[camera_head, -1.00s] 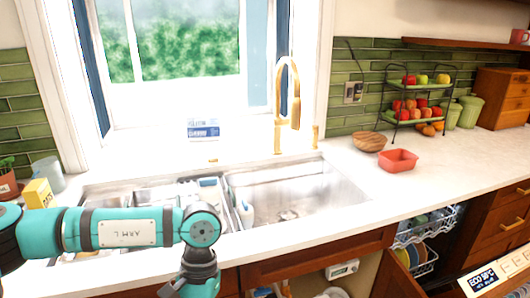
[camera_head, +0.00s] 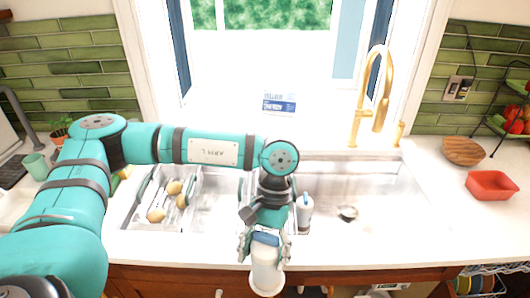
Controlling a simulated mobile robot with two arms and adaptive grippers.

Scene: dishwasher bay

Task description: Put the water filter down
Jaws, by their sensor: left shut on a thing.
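My left gripper (camera_head: 264,247) is shut on a white cylinder with a blue top, which I take to be the water filter (camera_head: 266,272). It holds the filter roughly upright at the front edge of the sink, in front of the counter's front edge as seen from here. The gripper's fingers cover part of the filter's upper sides. Whether its bottom touches anything cannot be told. My right gripper is not in view.
The steel sink (camera_head: 385,205) lies behind the gripper, with a white bottle (camera_head: 304,215) in it. A rack with potato-like items (camera_head: 157,214) is at left. A gold faucet (camera_head: 372,95) stands behind. A red container (camera_head: 491,185) and wooden bowl (camera_head: 463,151) are on the right counter.

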